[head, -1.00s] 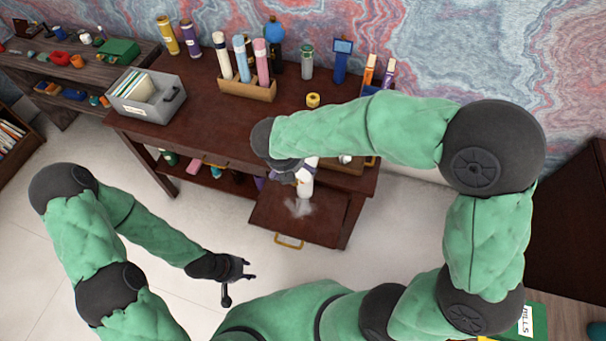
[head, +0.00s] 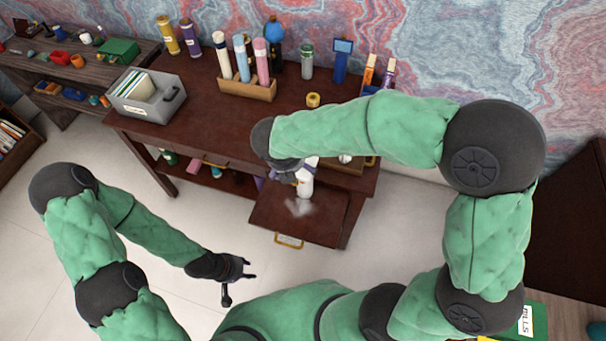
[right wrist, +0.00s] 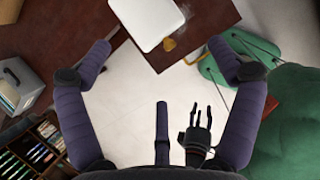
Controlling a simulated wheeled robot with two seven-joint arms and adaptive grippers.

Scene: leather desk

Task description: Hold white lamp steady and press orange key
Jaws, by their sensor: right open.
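The white lamp (head: 306,186) stands at the pulled-out drawer (head: 325,222) on the front of the desk, partly hidden by my right arm in the head view. In the right wrist view the lamp (right wrist: 150,18) is a white rounded block ahead of the gap between my fingertips.
The desk top (head: 200,125) holds a grey file box (head: 147,96), a wooden holder with tubes (head: 247,90) and a yellow ring (head: 313,100). The drawer has a gold handle (head: 288,241). Open floor (head: 205,225) lies in front of the desk.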

